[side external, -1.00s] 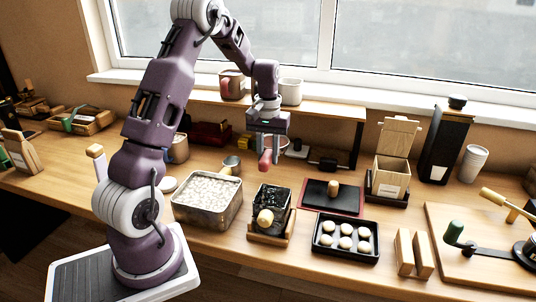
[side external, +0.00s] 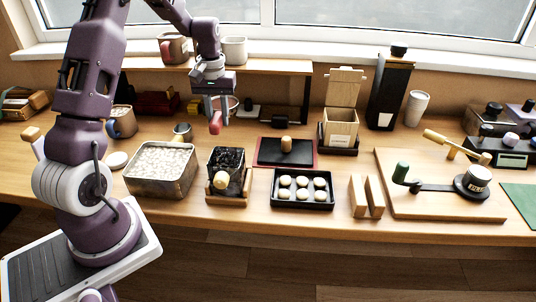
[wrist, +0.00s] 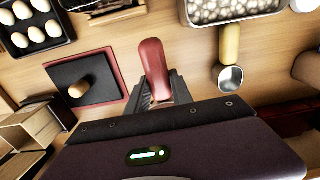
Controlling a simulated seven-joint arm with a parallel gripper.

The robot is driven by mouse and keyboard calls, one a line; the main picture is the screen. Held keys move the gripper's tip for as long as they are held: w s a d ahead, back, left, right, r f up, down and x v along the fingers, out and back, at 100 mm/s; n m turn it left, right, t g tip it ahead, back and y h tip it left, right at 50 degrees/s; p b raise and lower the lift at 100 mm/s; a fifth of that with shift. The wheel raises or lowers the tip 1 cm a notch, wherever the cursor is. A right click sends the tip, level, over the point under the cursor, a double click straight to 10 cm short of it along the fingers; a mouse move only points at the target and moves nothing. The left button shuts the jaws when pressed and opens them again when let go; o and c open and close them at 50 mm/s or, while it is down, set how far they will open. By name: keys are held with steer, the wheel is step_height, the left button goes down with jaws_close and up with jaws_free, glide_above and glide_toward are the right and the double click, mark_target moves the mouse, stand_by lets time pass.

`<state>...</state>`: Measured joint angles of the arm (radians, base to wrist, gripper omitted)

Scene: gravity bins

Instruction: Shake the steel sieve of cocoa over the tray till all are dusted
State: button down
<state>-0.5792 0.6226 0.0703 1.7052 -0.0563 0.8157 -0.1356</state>
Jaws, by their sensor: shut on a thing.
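My gripper (side external: 214,108) is raised above the back of the bench, behind the dark-filled bin. It is shut on a red handle (wrist: 155,68), which also shows in the side view (side external: 215,124). A pale rim (side external: 235,103) shows just behind the fingers; it may be the sieve's, but I cannot tell if it joins the handle. Any cocoa is hidden. The black tray (side external: 303,205) holds several pale round sweets in two rows, with no brown dusting visible. It lies to the front right of my gripper and at the wrist view's top left (wrist: 62,50).
A steel bin of white pieces (side external: 158,190) and a wooden-framed bin of dark pieces (side external: 227,200) stand left of the tray. A metal scoop (wrist: 231,78) lies nearby. A dark board (side external: 270,150) on a red mat is behind the tray. Wooden blocks (side external: 357,196) stand right.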

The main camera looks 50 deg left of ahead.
stand_by(0.6)
step_height(320, 180, up, 5)
steer(key=shift+r, duration=0.2)
steer(key=w+d+m, duration=0.2)
steer(key=d+m, duration=0.1)
steer(key=d, duration=1.1)
steer(key=w+d+m, duration=0.2)
steer(key=w+d, duration=0.1)
steer(key=d, duration=1.2)
steer(key=f, duration=0.6)
steer(key=shift+s+a, duration=0.15)
steer(key=shift+a, duration=0.15)
steer(key=shift+f, duration=1.95)
